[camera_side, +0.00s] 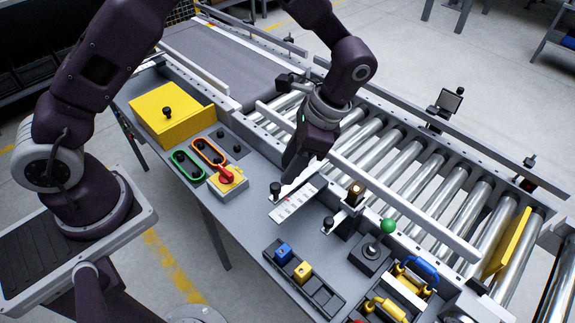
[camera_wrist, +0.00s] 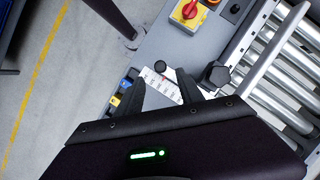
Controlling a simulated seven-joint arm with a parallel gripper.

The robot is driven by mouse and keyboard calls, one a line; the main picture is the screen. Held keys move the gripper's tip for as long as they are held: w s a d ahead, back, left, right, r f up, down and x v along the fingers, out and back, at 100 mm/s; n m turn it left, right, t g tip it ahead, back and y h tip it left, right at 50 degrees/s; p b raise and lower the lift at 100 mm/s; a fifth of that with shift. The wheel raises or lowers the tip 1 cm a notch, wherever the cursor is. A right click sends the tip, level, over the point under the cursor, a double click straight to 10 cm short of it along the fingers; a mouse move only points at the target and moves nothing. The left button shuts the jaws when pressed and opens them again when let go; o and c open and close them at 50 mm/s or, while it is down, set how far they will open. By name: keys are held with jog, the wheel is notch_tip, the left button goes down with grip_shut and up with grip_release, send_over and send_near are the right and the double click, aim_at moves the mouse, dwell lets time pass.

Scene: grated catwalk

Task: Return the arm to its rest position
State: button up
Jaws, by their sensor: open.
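My purple-black arm reaches over the grey control bench from the upper part of the side view. My gripper (camera_side: 291,178) points down above the bench, close to a white marked scale strip (camera_side: 297,200) and a small black knob (camera_side: 275,188). In the wrist view my gripper (camera_wrist: 160,90) has its two dark fingers spread apart, with nothing held between them. The strip (camera_wrist: 163,83) and the black knob (camera_wrist: 160,66) show between and beyond the fingertips. I cannot tell whether a finger touches the knob.
A roller conveyor (camera_side: 400,165) with side rails runs behind the bench. Near the gripper are a red rotary switch (camera_side: 226,174), a small lamp post (camera_side: 354,195) and a green-ball joystick (camera_side: 388,226). A yellow box (camera_side: 170,112) stands left. Blue and yellow blocks sit in a dark rack (camera_side: 315,290).

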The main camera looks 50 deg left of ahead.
jog(key=s+a+r+n+t+h, duration=0.1)
jog(key=s+a+r+n+t, duration=0.1)
jog(key=r, duration=0.6)
jog(key=s+a+r+n+t+h, duration=0.1)
jog(key=s+a+r+n, duration=0.15)
jog(key=r, duration=0.45)
jog(key=s+a+r+n+t, duration=0.2)
jog(key=s+r+t, duration=0.1)
jog(key=s, duration=0.4)
jog(key=s+a+r+n+t+h, duration=0.1)
jog(key=s+a+r+n+t, duration=0.1)
jog(key=s, duration=0.4)
jog(key=shift+s+r+t, duration=0.4)
jog(key=shift+r, duration=0.15)
jog(key=shift+n, duration=0.25)
